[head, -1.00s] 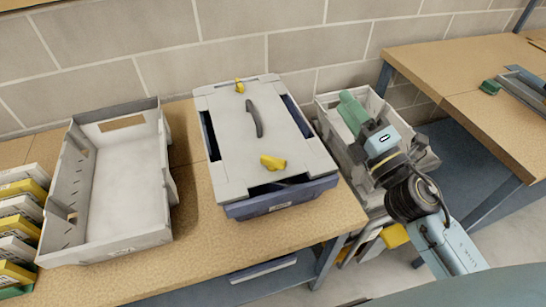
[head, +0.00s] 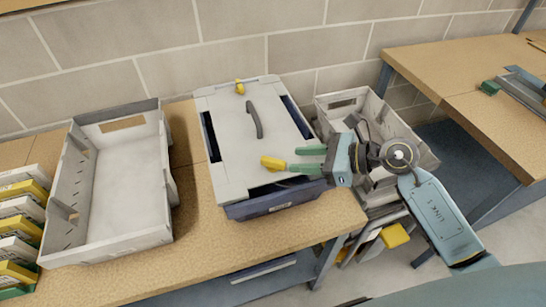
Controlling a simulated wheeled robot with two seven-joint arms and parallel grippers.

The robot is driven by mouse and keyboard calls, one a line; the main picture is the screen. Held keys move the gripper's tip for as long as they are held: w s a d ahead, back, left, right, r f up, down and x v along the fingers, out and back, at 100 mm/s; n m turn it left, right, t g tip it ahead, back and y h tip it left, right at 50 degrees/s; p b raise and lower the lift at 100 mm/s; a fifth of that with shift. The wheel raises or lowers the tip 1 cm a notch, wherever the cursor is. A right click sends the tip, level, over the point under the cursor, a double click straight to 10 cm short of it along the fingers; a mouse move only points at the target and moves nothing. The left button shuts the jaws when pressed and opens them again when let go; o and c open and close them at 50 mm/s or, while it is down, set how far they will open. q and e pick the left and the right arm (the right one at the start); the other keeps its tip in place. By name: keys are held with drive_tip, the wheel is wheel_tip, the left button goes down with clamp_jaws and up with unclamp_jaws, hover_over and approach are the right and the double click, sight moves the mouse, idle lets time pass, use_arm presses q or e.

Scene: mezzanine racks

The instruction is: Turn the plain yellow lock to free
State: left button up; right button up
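A grey case lid (head: 228,140) on a dark blue box (head: 280,204) carries two yellow locks. One yellow lock (head: 272,162) is near the front edge, lying roughly crosswise. The other, smaller in view (head: 239,87), is at the back edge. I cannot tell from markings which is the plain one. My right gripper (head: 293,159) comes in from the right, low over the lid, with its two green fingers apart and nothing between them. The lower fingertip is at the front lock's right end; I cannot tell if they touch. My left gripper is not in view.
A dark curved handle (head: 254,119) stands on the lid, behind my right fingers. An empty grey tray (head: 122,244) is at left on the wooden bench (head: 205,255). A grey crate (head: 340,98) is right of the case, under my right arm.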

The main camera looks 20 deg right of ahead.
sight(274, 160)
drive_tip(key=x, duration=0.8)
drive_tip(key=shift+r, duration=0.1)
drive_tip(key=shift+c, duration=0.3)
clamp_jaws()
